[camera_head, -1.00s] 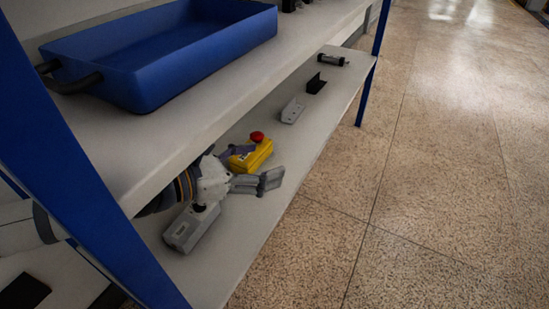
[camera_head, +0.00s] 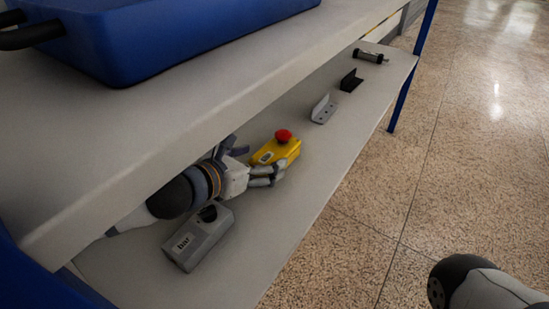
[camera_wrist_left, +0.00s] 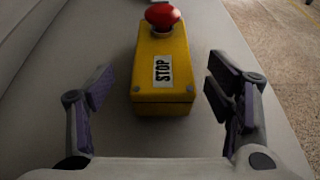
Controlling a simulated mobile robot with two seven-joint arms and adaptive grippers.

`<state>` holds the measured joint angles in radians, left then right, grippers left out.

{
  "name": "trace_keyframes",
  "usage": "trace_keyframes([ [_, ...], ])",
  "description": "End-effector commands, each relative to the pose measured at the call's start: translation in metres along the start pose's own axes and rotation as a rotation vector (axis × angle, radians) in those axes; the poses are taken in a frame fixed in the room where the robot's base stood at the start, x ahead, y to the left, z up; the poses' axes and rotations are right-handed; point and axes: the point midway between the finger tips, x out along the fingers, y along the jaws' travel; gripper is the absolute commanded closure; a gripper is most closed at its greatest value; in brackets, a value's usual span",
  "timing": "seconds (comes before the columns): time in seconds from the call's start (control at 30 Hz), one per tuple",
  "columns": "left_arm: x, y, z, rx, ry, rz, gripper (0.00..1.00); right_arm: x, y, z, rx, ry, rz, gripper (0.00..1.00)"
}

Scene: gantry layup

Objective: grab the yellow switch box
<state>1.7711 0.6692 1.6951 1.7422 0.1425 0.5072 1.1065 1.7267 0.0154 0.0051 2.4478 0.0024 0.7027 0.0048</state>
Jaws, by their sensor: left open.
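The yellow switch box (camera_head: 276,152) with a red mushroom button stands on the lower shelf, and a STOP label shows on it in the left wrist view (camera_wrist_left: 163,75). My left gripper (camera_head: 256,164) reaches in low over the lower shelf, just on the near side of the box. In the left wrist view its two fingers (camera_wrist_left: 165,105) are spread wide, one to each side of the box's near end, with gaps on both sides. The box is not held. In the head view the gripper's far finger is partly hidden by the wrist and box.
A grey box (camera_head: 197,240) lies on the lower shelf (camera_head: 285,215) beside my left wrist. A grey bracket (camera_head: 322,110), a black bracket (camera_head: 350,81) and a dark cylinder (camera_head: 371,56) lie farther back. The upper shelf (camera_head: 190,115), holding a blue tray (camera_head: 180,35), overhangs my arm.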

Motion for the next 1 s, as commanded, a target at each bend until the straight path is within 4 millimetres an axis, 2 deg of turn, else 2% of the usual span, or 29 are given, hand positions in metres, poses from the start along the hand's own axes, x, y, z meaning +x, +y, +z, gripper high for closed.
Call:
trace_keyframes([
  [0.23, 0.044, -0.003, -0.002, 0.001, 0.002, 0.000, 0.27, 0.016, 0.001, -0.003, -0.004, -0.037, 0.002, 0.60],
  [0.33, 0.051, -0.003, 0.000, 0.001, 0.002, 0.000, 0.27, 0.017, 0.001, -0.003, -0.005, -0.041, 0.002, 0.60],
  [0.5, 0.050, -0.003, 0.002, 0.002, 0.000, 0.000, 0.27, 0.016, 0.001, -0.002, -0.005, -0.040, 0.002, 0.60],
  [0.57, 0.050, -0.003, 0.002, 0.002, 0.000, 0.000, 0.38, 0.016, 0.001, -0.002, -0.005, -0.040, 0.002, 0.60],
  [0.77, 0.050, -0.003, 0.002, 0.002, 0.000, 0.000, 0.83, 0.016, 0.001, -0.003, -0.005, -0.040, 0.002, 0.60],
  [1.0, 0.049, -0.003, 0.003, 0.002, -0.001, -0.001, 0.85, 0.015, 0.001, -0.003, -0.005, -0.039, 0.002, 0.60],
])
